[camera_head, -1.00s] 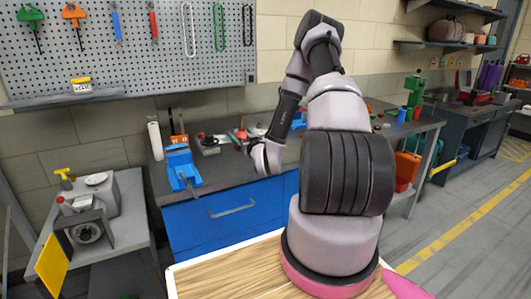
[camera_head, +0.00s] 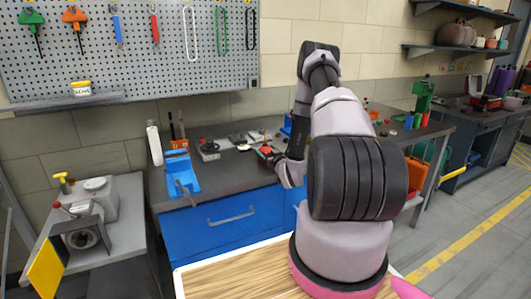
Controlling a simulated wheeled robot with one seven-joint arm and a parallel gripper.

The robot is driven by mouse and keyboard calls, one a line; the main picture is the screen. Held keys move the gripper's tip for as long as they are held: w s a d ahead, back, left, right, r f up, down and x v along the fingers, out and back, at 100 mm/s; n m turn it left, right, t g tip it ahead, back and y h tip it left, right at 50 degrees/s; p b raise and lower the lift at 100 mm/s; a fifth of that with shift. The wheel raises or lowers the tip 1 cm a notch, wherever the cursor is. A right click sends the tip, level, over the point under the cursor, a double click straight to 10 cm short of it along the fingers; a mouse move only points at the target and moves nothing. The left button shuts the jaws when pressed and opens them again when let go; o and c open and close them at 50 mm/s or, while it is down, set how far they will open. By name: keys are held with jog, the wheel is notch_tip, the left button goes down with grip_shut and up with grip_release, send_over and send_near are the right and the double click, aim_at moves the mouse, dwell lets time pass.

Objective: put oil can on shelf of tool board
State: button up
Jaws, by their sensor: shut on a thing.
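The tool board (camera_head: 130,50) hangs on the wall at the upper left, and its narrow grey shelf (camera_head: 45,106) runs along the bottom. A small yellow jar with a label (camera_head: 82,88) stands on this shelf, with bare shelf on both sides. My gripper (camera_head: 268,154) is low over the dark workbench, well right of and below the shelf. It is shut on a small red thing, taken as the oil can (camera_head: 264,149). The thing is small and partly hidden by the gripper, so its shape and tilt are unclear.
Several small parts lie behind my gripper. A grey machine (camera_head: 95,215) stands on a side table at the left.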

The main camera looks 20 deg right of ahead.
jog(key=shift+f, duration=0.2)
jog(key=o, duration=1.4)
